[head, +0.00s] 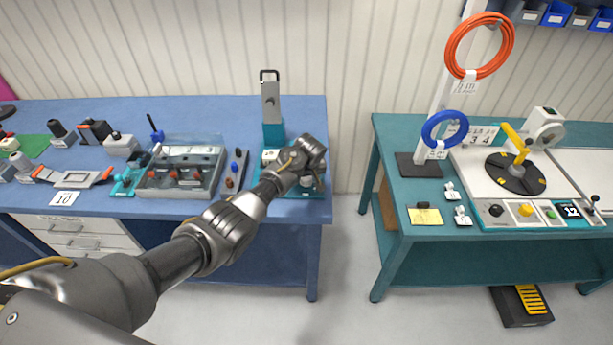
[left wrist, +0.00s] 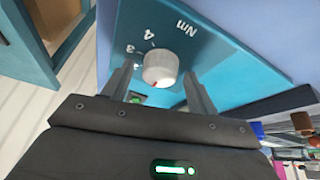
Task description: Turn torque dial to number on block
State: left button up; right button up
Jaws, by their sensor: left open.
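The torque dial (left wrist: 160,68) is a pale round knob on a teal panel (left wrist: 215,55) marked "Nm", with 4 and 3 printed beside it in the left wrist view. A white numbered piece reading 10 (head: 65,198) lies at the blue table's front left.
A clear-walled tray (head: 143,189) and a dark strip of small parts (head: 241,158) sit left of the base. A tall grey handled piece (head: 271,100) stands behind it. The teal table (head: 435,262) at right holds a reel stand and controls, across a floor gap.

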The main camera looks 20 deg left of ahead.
pick_arm(q)
jog(key=c, duration=1)
